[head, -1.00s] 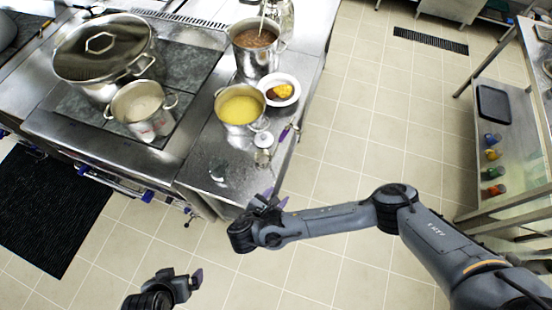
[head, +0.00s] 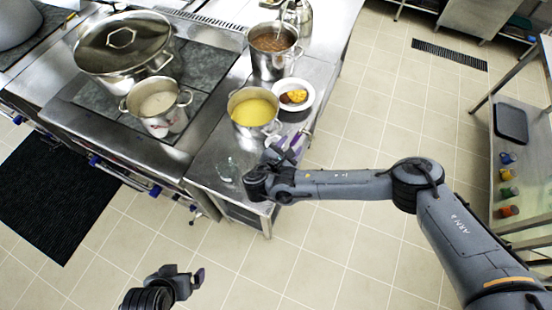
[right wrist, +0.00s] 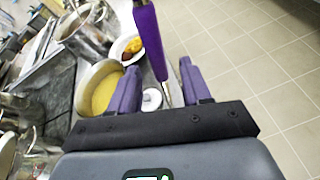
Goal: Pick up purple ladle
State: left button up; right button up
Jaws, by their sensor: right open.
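The purple ladle (right wrist: 149,40) shows in the right wrist view as a purple handle with a thin metal shaft. It lies near the counter's right edge, in line with the gap between my fingers. In the head view it is partly hidden behind my right gripper (head: 284,152). My right gripper is open, and its two purple fingers also show in the right wrist view (right wrist: 160,86), on either side of the shaft and apart. The ladle's bowl is mostly hidden. My left gripper (head: 194,282) hangs low over the floor; its jaw gap is unclear.
A pot of yellow soup (head: 254,112) and a white plate of food (head: 292,96) stand close beyond my right gripper. A brown-filled pot (head: 273,50), a white-filled pot (head: 160,106) and a large lidded pot (head: 122,45) stand farther back. Floor right of the counter is clear.

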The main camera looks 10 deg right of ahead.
jog(key=shift+p+x, duration=0.65)
jog(key=shift+x, duration=1.8)
jog(key=shift+f, duration=0.1)
grip_shut()
